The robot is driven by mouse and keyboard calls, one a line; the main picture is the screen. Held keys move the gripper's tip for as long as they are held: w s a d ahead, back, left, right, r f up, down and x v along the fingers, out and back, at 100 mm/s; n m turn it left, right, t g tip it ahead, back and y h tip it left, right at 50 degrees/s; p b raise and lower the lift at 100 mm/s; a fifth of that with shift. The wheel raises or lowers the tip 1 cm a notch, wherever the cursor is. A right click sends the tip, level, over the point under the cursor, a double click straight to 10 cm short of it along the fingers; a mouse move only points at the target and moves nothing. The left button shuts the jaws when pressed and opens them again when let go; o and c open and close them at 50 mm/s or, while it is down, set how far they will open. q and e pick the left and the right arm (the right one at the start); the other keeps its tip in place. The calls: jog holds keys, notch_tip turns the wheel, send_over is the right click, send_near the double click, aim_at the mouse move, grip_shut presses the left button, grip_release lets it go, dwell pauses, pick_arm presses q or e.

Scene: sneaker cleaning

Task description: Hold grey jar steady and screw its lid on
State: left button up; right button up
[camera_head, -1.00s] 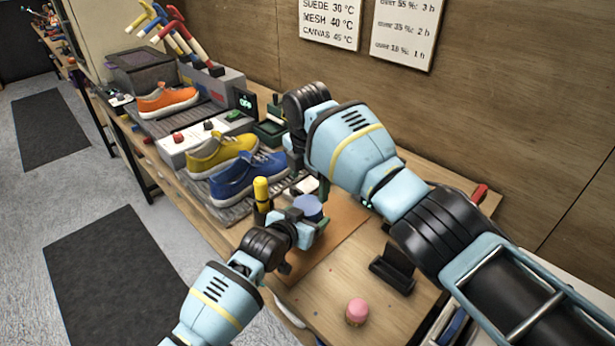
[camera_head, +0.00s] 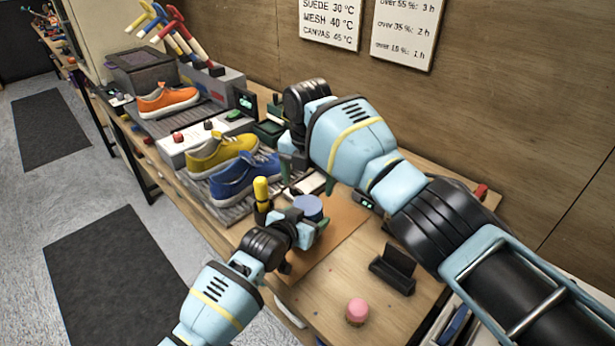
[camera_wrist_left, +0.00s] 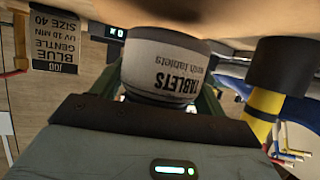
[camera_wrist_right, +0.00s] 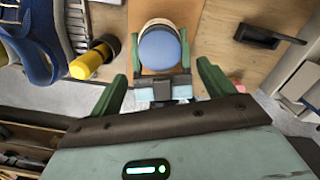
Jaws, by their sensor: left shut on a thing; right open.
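The grey jar (camera_wrist_left: 165,65) stands upright in my left gripper, its label reading "TABLETS" upside down in the left wrist view. My left gripper (camera_head: 303,228) is shut around its sides, low over the brown mat. A blue lid (camera_head: 308,207) rests on the jar's top; it also shows from above in the right wrist view (camera_wrist_right: 160,50). I cannot tell how tightly the lid sits. My right gripper (camera_wrist_right: 162,72) is open and empty, its green fingers apart from the lid. In the head view it hangs above and behind the jar.
A black stand (camera_head: 393,268) and a pink-topped item (camera_head: 357,310) are on the bench to the right. The brown mat (camera_head: 340,222) has bare room.

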aim_at(307, 205)
notch_tip(307, 205, down, 7)
jog(key=shift+w+f, duration=0.15)
jog(key=shift+f, duration=0.05)
dwell(0.3)
jog(key=c, duration=1)
jog(key=shift+m, duration=1.7)
jog(key=shift+c, duration=0.2)
jog(key=o, duration=1.1)
